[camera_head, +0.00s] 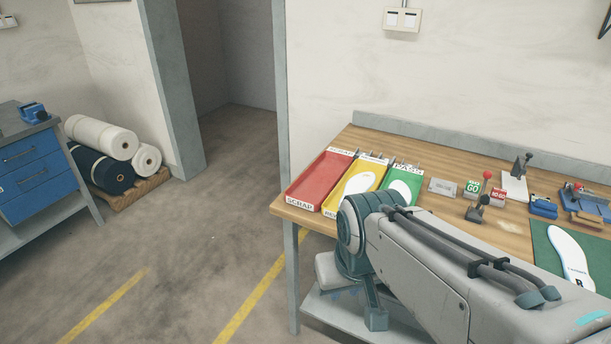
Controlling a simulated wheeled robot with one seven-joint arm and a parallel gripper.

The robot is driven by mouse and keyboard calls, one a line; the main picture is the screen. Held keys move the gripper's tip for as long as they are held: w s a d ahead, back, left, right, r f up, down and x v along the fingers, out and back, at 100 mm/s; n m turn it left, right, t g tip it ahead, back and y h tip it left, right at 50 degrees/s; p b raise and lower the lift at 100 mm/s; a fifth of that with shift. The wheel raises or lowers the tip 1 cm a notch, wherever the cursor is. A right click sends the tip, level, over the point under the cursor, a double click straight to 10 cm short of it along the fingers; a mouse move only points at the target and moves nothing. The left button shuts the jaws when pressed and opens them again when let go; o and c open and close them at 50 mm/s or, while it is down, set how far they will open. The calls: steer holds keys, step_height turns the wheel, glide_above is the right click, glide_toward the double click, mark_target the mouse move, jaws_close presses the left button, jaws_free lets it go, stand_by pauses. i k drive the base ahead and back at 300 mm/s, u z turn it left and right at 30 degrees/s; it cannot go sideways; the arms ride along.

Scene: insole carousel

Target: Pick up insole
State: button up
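A white insole (570,254) with a dark mark near its lower end lies on a green mat (546,252) at the right of the workbench. Another white insole (401,191) lies in the green tray (415,177), and a third pale insole (359,184) lies in the yellow tray (373,163). My arm crosses the lower right of the head view and hides the bench's front part and the near ends of the yellow and green trays. I cannot make out my gripper's fingers in this view.
A red tray (318,180) marked SCRAP stands at the bench's left end. Go and no-go gauges (473,187), a small metal plate (442,187), clamps (521,164) and blue tools (543,206) stand along the back. Bare wooden bench (514,234) shows left of the mat.

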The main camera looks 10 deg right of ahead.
mark_target(364, 179)
steer(key=u, duration=0.15)
steer(key=i, duration=0.95)
steer(key=z, duration=0.35)
